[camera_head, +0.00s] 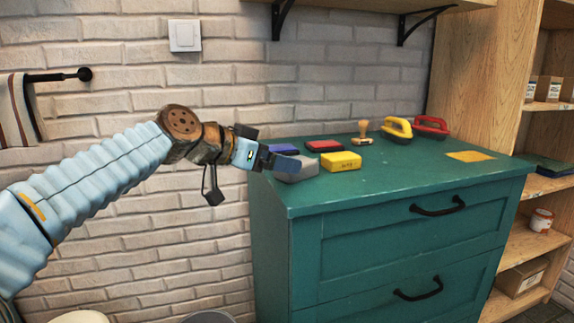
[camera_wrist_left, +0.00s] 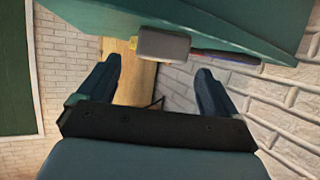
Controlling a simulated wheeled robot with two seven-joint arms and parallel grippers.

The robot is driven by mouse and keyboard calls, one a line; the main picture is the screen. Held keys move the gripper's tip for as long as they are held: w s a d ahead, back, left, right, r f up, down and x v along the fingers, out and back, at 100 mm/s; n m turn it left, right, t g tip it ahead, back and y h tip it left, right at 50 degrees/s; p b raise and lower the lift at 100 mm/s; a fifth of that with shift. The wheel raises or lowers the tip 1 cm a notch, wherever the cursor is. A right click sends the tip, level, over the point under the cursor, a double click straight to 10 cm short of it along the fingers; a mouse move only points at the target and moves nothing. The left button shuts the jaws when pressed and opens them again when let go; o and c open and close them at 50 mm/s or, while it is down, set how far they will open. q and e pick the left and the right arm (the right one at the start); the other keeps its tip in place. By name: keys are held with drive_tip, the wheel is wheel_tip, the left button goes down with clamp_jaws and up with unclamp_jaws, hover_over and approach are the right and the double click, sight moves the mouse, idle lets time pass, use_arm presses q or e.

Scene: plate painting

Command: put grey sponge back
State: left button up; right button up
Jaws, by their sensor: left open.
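The grey sponge (camera_head: 298,168) lies on the top of the green cabinet (camera_head: 390,183), near its left front corner. It also shows in the left wrist view (camera_wrist_left: 162,44), above and beyond the fingers. My left gripper (camera_head: 278,162) comes in from the left at the cabinet's left edge, close to the sponge. In the left wrist view the two fingers (camera_wrist_left: 155,85) are spread wide with nothing between them. The sponge does not appear to be held. My right gripper is not in view.
A yellow sponge (camera_head: 341,161), a red block (camera_head: 324,146) and a blue block (camera_head: 284,149) sit beside the grey sponge. A wooden-handled stamp or brush (camera_head: 362,133), a yellow tool (camera_head: 397,128) and a red tool (camera_head: 431,126) stand farther back. The cabinet top's front right is mostly clear.

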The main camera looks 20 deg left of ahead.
use_arm(q)
drive_tip(key=v, duration=0.7)
drive_tip(key=shift+a, duration=0.15)
drive_tip(key=shift+s, duration=0.2)
